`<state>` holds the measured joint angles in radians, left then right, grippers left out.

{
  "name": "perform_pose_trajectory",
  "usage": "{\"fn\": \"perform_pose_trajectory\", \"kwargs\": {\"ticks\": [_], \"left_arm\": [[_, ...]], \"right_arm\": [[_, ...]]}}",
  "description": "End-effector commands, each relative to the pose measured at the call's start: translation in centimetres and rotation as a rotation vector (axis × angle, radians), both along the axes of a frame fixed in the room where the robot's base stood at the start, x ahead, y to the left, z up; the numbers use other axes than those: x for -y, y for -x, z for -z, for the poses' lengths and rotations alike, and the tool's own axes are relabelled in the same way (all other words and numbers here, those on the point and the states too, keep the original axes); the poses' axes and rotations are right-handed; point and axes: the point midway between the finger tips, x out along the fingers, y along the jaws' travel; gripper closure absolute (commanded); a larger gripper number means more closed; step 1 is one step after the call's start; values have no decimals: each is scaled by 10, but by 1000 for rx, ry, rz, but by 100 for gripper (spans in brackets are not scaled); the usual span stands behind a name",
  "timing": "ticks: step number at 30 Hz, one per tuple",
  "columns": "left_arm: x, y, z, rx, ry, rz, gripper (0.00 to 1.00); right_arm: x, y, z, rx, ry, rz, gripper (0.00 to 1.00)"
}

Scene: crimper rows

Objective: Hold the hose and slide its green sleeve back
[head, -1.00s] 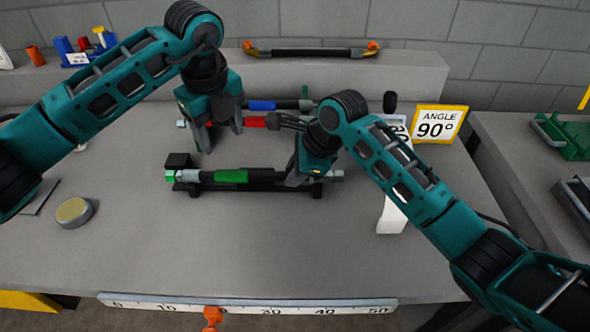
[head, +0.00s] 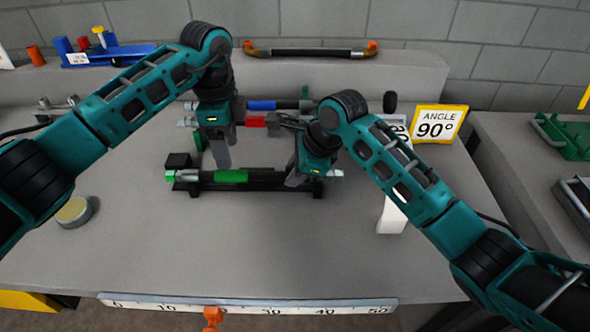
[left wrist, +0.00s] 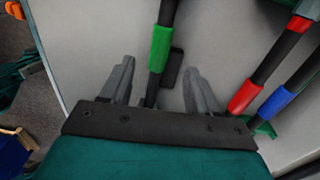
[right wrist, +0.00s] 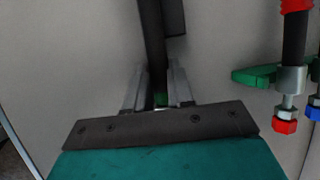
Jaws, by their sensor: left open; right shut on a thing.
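The black hose (head: 265,176) with a green sleeve (head: 231,176) lies left to right in a low black holder on the table. The sleeve also shows in the left wrist view (left wrist: 161,48). My left gripper (head: 220,160) is open just over the hose near the sleeve. In the left wrist view its fingers (left wrist: 160,85) stand apart on either side of the hose line; contact is not visible. My right gripper (head: 303,180) is shut on the hose (right wrist: 155,50) near its right end. Its fingers partly hide that end.
Behind lie hoses with a red sleeve (head: 256,121) and a blue sleeve (head: 262,105), close to both grippers. An "ANGLE 90°" sign (head: 438,123) stands at right. A ruler (head: 245,306) runs along the front edge. The table between ruler and hose is clear.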

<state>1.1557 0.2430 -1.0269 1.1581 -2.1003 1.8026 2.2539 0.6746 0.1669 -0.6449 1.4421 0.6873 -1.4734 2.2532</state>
Motion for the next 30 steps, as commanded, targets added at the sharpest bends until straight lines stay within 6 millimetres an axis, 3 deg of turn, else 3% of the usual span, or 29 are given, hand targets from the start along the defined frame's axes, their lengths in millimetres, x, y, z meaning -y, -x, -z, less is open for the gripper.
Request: {"fn": "perform_pose_trajectory", "kwargs": {"ticks": [6,13,27,30], "left_arm": [[0,2,34,-2,0,-1,39],[0,2,59,-1,0,0,39],[0,2,68,0,0,1,39],[0,2,68,0,0,1,48]], "right_arm": [[0,0,0,0,1,0,100],[0,0,0,1,1,1,100],[0,0,0,1,1,1,100],[0,0,0,1,1,1,100]]}}
